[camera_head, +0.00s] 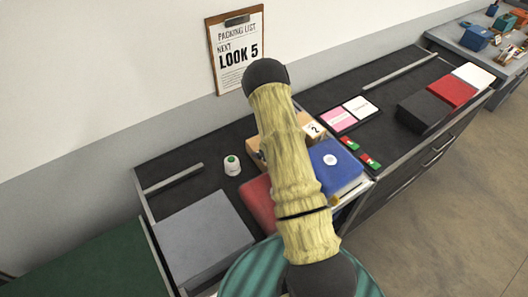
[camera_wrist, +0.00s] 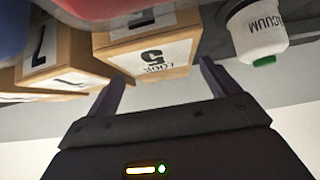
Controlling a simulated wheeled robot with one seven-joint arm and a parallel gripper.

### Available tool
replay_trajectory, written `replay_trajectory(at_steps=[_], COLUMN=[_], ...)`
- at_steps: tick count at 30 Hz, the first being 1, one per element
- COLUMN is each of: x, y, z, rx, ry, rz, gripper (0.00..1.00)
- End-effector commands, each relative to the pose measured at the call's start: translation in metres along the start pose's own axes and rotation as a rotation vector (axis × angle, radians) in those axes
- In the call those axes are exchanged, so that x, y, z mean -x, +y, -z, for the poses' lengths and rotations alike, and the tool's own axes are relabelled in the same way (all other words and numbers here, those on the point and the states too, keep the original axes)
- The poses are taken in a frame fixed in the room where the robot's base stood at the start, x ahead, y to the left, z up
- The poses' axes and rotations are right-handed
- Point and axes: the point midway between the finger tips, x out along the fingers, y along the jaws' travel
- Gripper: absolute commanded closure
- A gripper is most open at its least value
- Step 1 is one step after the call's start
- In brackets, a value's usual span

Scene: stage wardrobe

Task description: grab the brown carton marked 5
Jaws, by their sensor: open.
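In the wrist view the brown carton marked 5 (camera_wrist: 188,60) appears upside down, its white label reading LOOK 5. My gripper (camera_wrist: 163,82) is open, with its two dark fingers pointing toward the carton's labelled face. The carton's lower corner lies between the fingertips in the picture; I cannot tell whether they touch it. In the head view my arm hides the gripper and most of the cartons. A brown carton edge (camera_head: 254,152) shows left of the arm, its number hidden.
Another brown carton (camera_wrist: 72,46) stands beside it, and a carton marked 2 (camera_head: 314,130) shows in the head view. A white vacuum-labelled container (camera_wrist: 257,32) is on the other side. A blue box (camera_head: 334,165) and a red one (camera_head: 257,198) flank my arm.

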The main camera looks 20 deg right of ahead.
Motion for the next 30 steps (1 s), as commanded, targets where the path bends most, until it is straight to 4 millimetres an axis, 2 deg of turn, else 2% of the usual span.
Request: replay_trajectory(at_steps=[7, 23, 30], x=[-0.022, -0.023, -0.023], y=[0.000, 0.000, 0.000], z=[0.001, 0.000, 0.001], rx=[0.000, 0.000, 0.000], ry=[0.000, 0.000, 0.002], rz=[0.000, -0.001, -0.001], gripper=[0.12, 0.12, 0.54])
